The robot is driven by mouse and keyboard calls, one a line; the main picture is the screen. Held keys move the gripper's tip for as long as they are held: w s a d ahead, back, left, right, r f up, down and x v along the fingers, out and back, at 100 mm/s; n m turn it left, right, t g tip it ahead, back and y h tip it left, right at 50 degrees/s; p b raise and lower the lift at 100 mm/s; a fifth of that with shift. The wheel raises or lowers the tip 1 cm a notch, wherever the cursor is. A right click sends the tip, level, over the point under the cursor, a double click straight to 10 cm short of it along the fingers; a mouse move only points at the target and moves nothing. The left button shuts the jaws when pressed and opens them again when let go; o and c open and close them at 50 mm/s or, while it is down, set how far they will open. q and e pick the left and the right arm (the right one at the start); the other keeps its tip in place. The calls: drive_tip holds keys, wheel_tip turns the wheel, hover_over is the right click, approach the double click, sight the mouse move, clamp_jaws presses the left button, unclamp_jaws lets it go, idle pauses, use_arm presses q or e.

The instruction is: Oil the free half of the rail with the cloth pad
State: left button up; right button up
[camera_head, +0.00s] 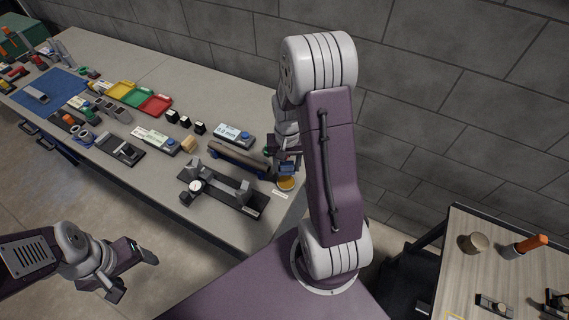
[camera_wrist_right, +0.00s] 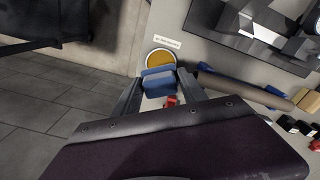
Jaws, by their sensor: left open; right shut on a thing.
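My right gripper (camera_head: 287,166) is shut on the blue cloth pad (camera_wrist_right: 158,82). It holds the pad close to a round dish of yellow oil (camera_wrist_right: 160,57), also in the head view (camera_head: 286,184); I cannot tell whether they touch. A dark fixture (camera_head: 225,189), seemingly the rail, lies left of the dish with grey blocks and a dial gauge on it. Part of it shows at the top right of the wrist view (camera_wrist_right: 262,27). My left gripper (camera_head: 135,277) is open and empty, away from the table over the floor.
A brown bar (camera_head: 238,158) on blue supports lies just behind the fixture. A display box (camera_head: 233,134), black blocks (camera_head: 186,121) and coloured trays (camera_head: 137,94) stand further left. A wall runs behind the table. A second table (camera_head: 508,270) stands at right.

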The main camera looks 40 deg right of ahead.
sight(286, 183)
drive_tip(key=shift+a+f, duration=0.1)
drive_tip(key=shift+a, duration=0.05)
drive_tip(key=shift+f+b, duration=0.25)
drive_tip(key=shift+b, duration=0.05)
wheel_tip(286, 183, down, 5)
drive_tip(key=b, duration=0.5)
drive_tip(key=shift+f, duration=0.2)
drive_tip(key=shift+f+b, duration=0.3)
drive_tip(key=shift+f, duration=0.15)
idle(0.5)
idle(1.1)
wheel_tip(286, 183, up, 7)
drive_tip(key=p, duration=0.7)
drive_tip(key=shift+f, duration=0.1)
idle(0.5)
